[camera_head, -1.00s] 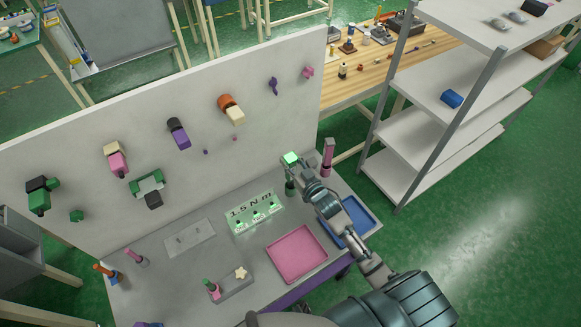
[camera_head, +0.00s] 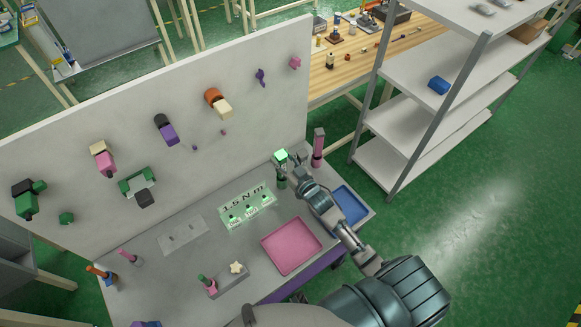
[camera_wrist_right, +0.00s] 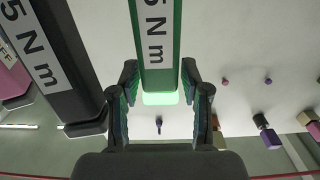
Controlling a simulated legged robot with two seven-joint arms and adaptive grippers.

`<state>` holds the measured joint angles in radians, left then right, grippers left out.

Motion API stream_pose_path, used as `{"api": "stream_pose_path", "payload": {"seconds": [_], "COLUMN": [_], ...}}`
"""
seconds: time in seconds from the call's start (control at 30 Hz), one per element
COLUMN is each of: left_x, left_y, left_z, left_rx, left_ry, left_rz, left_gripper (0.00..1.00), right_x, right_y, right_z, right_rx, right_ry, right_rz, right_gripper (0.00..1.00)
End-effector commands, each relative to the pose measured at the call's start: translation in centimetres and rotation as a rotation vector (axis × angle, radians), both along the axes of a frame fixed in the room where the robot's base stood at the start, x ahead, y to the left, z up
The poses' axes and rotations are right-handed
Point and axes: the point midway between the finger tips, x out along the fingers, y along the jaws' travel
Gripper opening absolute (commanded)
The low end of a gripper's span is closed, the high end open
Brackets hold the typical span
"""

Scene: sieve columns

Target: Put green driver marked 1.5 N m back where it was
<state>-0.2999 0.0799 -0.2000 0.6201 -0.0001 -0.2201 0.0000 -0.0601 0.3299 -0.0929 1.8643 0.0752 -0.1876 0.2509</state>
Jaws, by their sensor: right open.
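The green driver (camera_head: 281,156) stands upright on the grey bench at the right end of the lit plate marked 1.5 N m (camera_head: 248,204); its upper end glows green. In the right wrist view the green driver (camera_wrist_right: 158,40) shows a white label, partly cut off, reading "5 N m". My right gripper (camera_head: 292,168) is open at the driver. In the right wrist view its fingers (camera_wrist_right: 160,85) stand either side of the driver's glowing end, with small gaps showing. The driver's foot is partly hidden in the head view. My left gripper is out of view.
A pink driver (camera_head: 318,146) stands just right of the green one. A pink tray (camera_head: 291,246) and a blue tray (camera_head: 349,204) lie in front. A dark driver (camera_wrist_right: 58,65) with a similar label is close by in the wrist view. The white panel (camera_head: 230,145) rises behind.

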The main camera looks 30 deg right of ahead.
Motion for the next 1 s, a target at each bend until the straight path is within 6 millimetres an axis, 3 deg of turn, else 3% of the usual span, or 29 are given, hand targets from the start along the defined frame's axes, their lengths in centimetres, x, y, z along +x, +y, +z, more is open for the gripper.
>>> {"api": "stream_pose_path", "payload": {"seconds": [0.3, 0.5, 0.7, 1.0], "left_x": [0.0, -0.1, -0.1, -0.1], "left_y": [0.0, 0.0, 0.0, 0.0], "left_z": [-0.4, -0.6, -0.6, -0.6], "left_rx": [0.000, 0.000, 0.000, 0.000], "left_ry": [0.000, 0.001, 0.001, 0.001], "left_rz": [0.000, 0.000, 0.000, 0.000], "left_gripper": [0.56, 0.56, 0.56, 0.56], "right_x": [-6.9, -10.1, -11.1, -11.1], "right_y": [-0.9, -1.4, -1.5, -1.5], "right_z": [-0.2, -0.1, 0.0, 0.0], "right_rx": [-0.001, 0.000, -0.001, -0.001], "right_ry": [0.004, 0.001, 0.000, 0.000], "right_rz": [0.001, 0.000, 0.000, 0.000], "right_gripper": [0.47, 0.47, 0.47, 0.47]}}
